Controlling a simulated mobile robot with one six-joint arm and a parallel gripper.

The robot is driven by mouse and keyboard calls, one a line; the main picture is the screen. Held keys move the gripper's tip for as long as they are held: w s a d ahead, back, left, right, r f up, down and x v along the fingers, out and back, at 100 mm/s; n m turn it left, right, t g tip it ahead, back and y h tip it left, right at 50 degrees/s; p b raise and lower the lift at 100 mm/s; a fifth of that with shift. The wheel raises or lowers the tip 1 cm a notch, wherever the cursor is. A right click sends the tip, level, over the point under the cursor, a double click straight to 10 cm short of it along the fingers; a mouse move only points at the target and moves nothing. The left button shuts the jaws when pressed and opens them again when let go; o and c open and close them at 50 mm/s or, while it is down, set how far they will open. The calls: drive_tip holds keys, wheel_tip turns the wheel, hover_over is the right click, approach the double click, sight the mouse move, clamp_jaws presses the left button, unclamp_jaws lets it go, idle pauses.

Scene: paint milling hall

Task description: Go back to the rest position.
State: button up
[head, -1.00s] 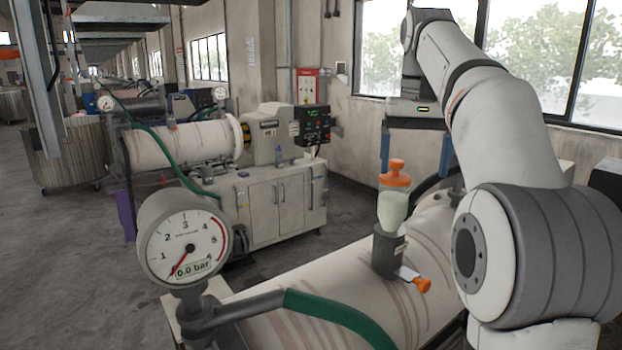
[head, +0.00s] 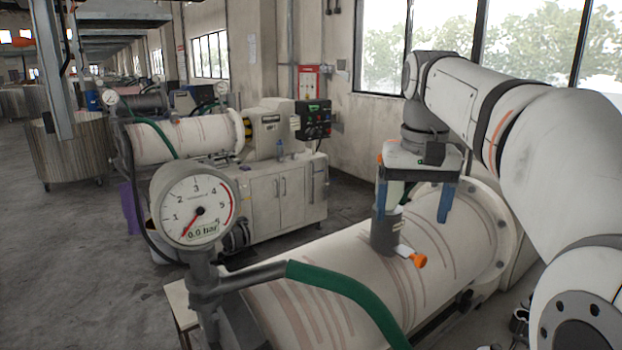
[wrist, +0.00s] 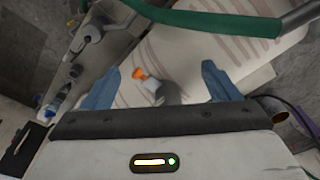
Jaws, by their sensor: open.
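My gripper (head: 415,205) is in the head view at right of centre, over the near white mill cylinder (head: 330,283). Its two blue fingers point down and stand wide apart. In the wrist view my gripper (wrist: 160,88) is open, with nothing held between the fingertips. A grey upright port (head: 383,235) with an orange-ended valve handle (head: 419,261) stands on the cylinder. The orange handle end (wrist: 139,73) also shows between the fingers in the wrist view.
A pressure gauge (head: 196,208) reading 0.0 bar stands at front left, with a green hose (head: 345,295) running along the cylinder. A second mill (head: 185,138) and a cabinet (head: 280,195) stand behind. Open floor (head: 75,260) lies at left.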

drive_tip(key=s+f+b, duration=0.1)
drive_tip(key=s+f, duration=0.4)
drive_tip(key=f, duration=0.4)
drive_tip(key=s+a+f+t+b, duration=0.1)
drive_tip(key=s+f+b, duration=0.1)
drive_tip(key=s+f, duration=0.4)
drive_tip(key=s+f+n+t+b, duration=0.1)
drive_tip(key=s+f, duration=0.5)
drive_tip(key=f, duration=0.6)
drive_tip(key=shift+a+f+b, duration=0.25)
drive_tip(key=shift+a+b, duration=0.05)
drive_tip(key=shift+b, duration=0.2)
